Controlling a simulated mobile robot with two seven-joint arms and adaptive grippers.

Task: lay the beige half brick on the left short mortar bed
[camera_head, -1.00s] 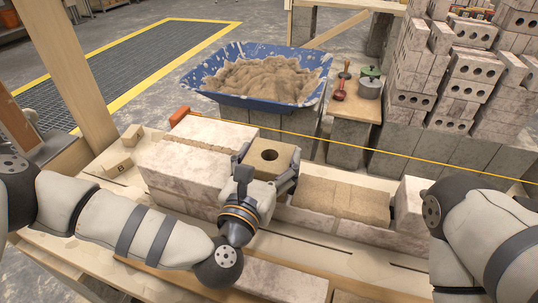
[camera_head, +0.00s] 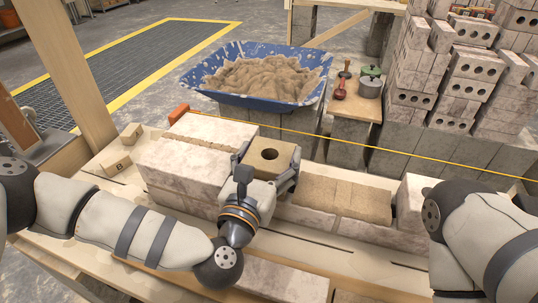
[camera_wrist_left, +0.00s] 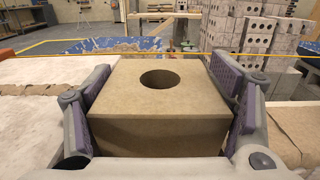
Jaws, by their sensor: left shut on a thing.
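The beige half brick (camera_head: 269,155) has a round hole in its top and sits level between the fingers of my left gripper (camera_head: 267,170). In the left wrist view the half brick (camera_wrist_left: 158,95) fills the middle, with a purple-padded finger against each side. It is at the gap between the pale bricks on the left (camera_head: 185,160) and the mortar on the right. Two short mortar patches lie side by side there, a left one (camera_head: 314,192) and a right one (camera_head: 363,203). What is under the half brick is hidden. My right gripper is out of view.
A yellow string (camera_head: 400,157) runs along the back of the wall. A pale brick (camera_head: 410,195) stands right of the mortar. Behind are a blue mortar tub (camera_head: 240,100) and stacked bricks (camera_head: 410,85). Small wooden blocks (camera_head: 116,163) lie at left.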

